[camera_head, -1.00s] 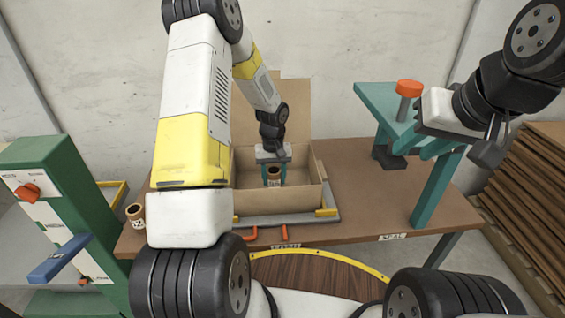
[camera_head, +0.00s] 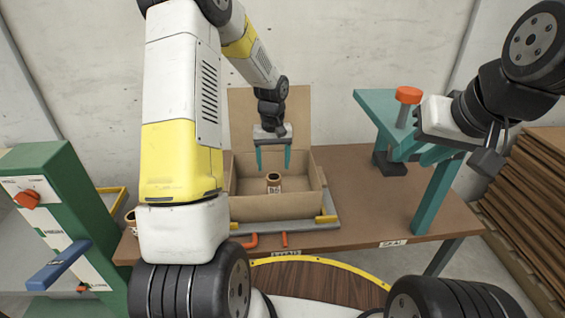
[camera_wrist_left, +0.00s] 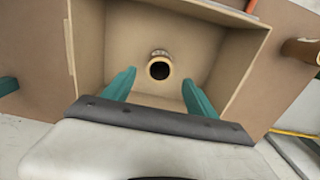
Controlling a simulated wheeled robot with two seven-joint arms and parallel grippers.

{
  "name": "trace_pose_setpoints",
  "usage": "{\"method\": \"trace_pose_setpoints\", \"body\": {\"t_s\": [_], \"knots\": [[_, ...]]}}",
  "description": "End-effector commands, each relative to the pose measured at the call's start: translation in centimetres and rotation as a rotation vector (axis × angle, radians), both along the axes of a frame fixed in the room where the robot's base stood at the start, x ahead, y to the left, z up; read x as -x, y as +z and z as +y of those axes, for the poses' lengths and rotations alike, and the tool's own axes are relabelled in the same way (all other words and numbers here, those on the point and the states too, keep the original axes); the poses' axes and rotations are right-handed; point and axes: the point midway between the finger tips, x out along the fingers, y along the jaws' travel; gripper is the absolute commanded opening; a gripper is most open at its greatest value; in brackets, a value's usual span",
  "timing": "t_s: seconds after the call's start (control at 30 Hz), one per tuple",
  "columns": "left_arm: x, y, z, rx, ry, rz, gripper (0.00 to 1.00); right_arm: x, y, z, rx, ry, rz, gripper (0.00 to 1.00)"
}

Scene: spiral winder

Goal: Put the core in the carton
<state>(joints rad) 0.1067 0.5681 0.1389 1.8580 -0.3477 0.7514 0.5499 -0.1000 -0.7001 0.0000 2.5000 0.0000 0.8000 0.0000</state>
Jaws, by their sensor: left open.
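The core (camera_head: 273,183), a short brown tube with a dark hollow and a pale label, stands upright inside the open carton (camera_head: 284,206). My left gripper (camera_head: 273,168) is open and empty, above the carton and clear of the core. In the left wrist view the core (camera_wrist_left: 159,66) stands on the carton floor, beyond the two spread teal fingers (camera_wrist_left: 158,90). My right gripper (camera_head: 448,150) is at the right, near the teal press; its fingers are not clear enough to tell their state.
A second brown tube (camera_head: 131,218) stands at the table's left end, partly hidden by my left arm. A teal press (camera_head: 433,190) with an orange knob (camera_head: 408,94) stands at the right. A green machine (camera_head: 70,215) is at the far left. Stacked brown sheets (camera_head: 530,200) are at the right.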

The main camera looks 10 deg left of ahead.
Motion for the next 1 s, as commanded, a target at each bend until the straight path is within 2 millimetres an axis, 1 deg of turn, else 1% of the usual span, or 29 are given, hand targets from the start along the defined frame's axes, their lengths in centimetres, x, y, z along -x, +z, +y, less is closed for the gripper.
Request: {"method": "trace_pose_setpoints", "body": {"t_s": [0.03,0.1,0.27,0.3,0.37,0.47,0.5,0.57,0.6,0.67,0.7,0.77,0.83,0.9,1.0], "knots": [[-0.1,0.9,0.0,-0.001,0.0,-0.003,0.66,0.0,0.0,0.0,0.0,0.0,0.0,0.36],[0.0,1.8,0.0,-0.001,0.0,-0.002,0.66,0.0,0.0,0.0,0.0,0.0,0.0,0.36],[0.1,3.3,0.0,0.0,-0.003,-0.006,0.66,0.0,0.0,0.0,0.0,0.0,0.0,0.36],[0.3,4.0,0.0,0.0,-0.007,-0.012,0.66,0.0,0.0,0.0,0.0,0.0,0.0,0.36],[0.8,5.5,-0.1,0.0,-0.018,-0.031,0.66,0.0,0.0,0.0,0.0,0.0,0.0,0.36],[2.5,9.3,-0.1,0.003,-0.048,-0.084,0.66,0.0,0.0,0.0,0.0,0.0,0.0,0.36],[3.6,11.1,-0.2,0.006,-0.063,-0.11,0.66,0.0,0.0,0.0,0.0,0.0,0.0,0.36],[5.4,13.7,-0.3,0.009,-0.088,-0.152,0.66,0.0,0.0,0.0,0.0,0.0,0.0,0.36],[6.7,15.3,-0.4,0.014,-0.105,-0.18,0.66,0.0,0.0,0.0,0.0,0.0,0.0,0.36],[8.7,17.5,-0.6,0.02,-0.13,-0.222,0.66,0.0,0.0,0.0,0.0,0.0,0.0,0.36],[10.1,18.7,-0.7,0.024,-0.146,-0.251,0.66,0.0,0.0,0.0,0.0,0.0,0.0,0.36],[12.3,20.4,-0.9,0.034,-0.17,-0.295,0.66,0.0,0.0,0.0,0.0,0.0,0.0,0.36],[14.9,22.0,-1.1,0.045,-0.2,-0.347,0.66,0.0,0.0,0.0,0.0,0.0,0.0,0.36],[17.5,23.2,-1.4,0.057,-0.228,-0.398,0.66,0.0,0.0,0.0,0.0,0.0,0.0,0.36],[20.7,24.2,-1.8,0.075,-0.266,-0.466,0.66,0.0,0.0,0.0,0.0,0.0,0.0,0.36]]}}
